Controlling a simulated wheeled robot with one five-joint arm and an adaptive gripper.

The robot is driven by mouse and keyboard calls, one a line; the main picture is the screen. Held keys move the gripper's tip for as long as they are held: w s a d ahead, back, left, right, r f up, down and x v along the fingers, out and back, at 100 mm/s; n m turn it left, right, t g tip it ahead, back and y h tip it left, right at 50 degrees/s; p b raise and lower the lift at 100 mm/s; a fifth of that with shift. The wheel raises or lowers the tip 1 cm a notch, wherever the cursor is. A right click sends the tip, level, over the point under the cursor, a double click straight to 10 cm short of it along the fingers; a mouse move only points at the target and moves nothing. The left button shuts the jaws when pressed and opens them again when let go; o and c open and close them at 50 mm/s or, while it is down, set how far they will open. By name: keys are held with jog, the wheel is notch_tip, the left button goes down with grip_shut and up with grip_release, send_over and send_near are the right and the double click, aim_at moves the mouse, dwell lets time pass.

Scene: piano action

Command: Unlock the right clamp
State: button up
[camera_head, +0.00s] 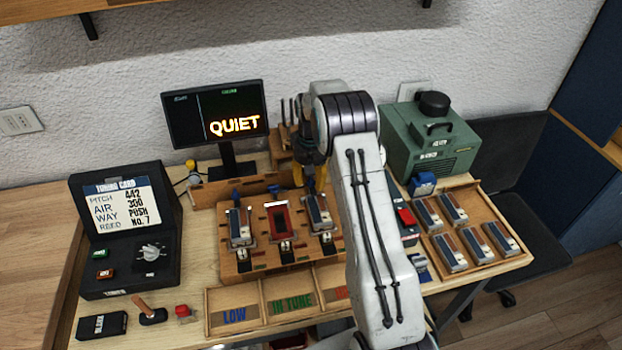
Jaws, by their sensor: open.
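A wooden fixture (240,265) stands mid-bench and holds several blocks with metal clips. The right block (319,211) is silver and brown, the middle one (279,220) is red, and the left one (239,225) is silver and brown. Blue levers show behind the left block (236,193) and the middle block (274,189). My gripper (310,182), with yellow-edged fingers, is open at the back of the right block. It points down there, and my arm comes in from the front right. The right clamp's lever is hidden behind the gripper, so its position and any contact cannot be told.
A monitor (215,110) reading QUIET stands behind. A black tuner case (125,230) is at left, LOW and IN TUNE bins (236,311) in front. At right are a green machine (430,135) and a wooden tray (490,274) of several blocks. My arm covers the bench's right middle.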

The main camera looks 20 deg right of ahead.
grip_shut()
jog(key=shift+n, duration=0.3)
jog(key=n+b, duration=0.1)
jog(key=n, duration=0.2)
jog(key=shift+f+n+b, duration=0.1)
jog(key=shift+n+b, duration=0.2)
jog(key=n+b, duration=0.1)
jog(key=n, duration=0.8)
jog(key=shift+a+f+b, duration=0.1)
jog(key=shift+b, duration=0.2)
jog(key=shift+s+n, duration=0.1)
jog(key=shift+n, duration=2.3)
